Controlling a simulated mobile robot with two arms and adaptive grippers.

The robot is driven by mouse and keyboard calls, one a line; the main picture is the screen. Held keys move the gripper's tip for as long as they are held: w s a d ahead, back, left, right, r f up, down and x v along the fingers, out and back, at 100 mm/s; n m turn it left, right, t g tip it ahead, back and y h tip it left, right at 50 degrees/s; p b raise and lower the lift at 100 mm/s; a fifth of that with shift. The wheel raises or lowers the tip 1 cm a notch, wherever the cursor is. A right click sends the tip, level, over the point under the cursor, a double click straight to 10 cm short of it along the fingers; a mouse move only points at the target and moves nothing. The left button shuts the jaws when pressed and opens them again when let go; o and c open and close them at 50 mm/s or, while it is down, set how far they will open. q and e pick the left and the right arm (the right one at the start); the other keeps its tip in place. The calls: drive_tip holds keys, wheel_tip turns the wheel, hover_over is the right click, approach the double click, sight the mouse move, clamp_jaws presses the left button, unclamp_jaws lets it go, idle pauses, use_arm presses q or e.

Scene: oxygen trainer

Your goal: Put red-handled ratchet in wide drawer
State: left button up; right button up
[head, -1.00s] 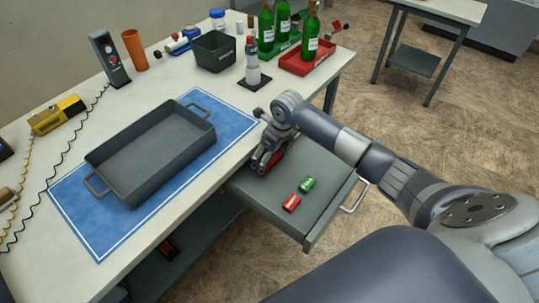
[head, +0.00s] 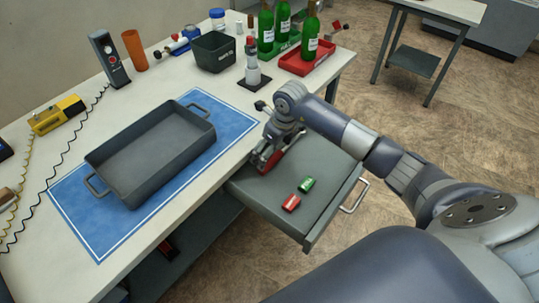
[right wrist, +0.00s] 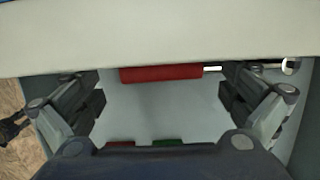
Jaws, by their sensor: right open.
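The red-handled ratchet (right wrist: 162,73) lies on the grey floor of the open wide drawer (head: 328,212), close to the table's edge. In the right wrist view its red handle lies crosswise between the spread fingers, with a gap on each side, and its metal shaft runs right. In the head view part of the red handle (head: 268,161) shows under my gripper. My right gripper (right wrist: 160,98) is open and empty over the drawer; it also shows in the head view (head: 269,156). My left gripper is not in view.
A red block (head: 291,202) and a green block (head: 307,184) lie in the drawer. The table edge (right wrist: 160,40) overhangs its back. A grey tray (head: 150,155) stands on a blue mat (head: 80,222). Bottles (head: 310,38) stand at the table's far end.

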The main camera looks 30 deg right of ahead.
drive_tip(key=v, duration=0.8)
drive_tip(key=shift+r, duration=0.4)
drive_tip(key=shift+s+f, duration=0.1)
drive_tip(key=shift+s, duration=0.05)
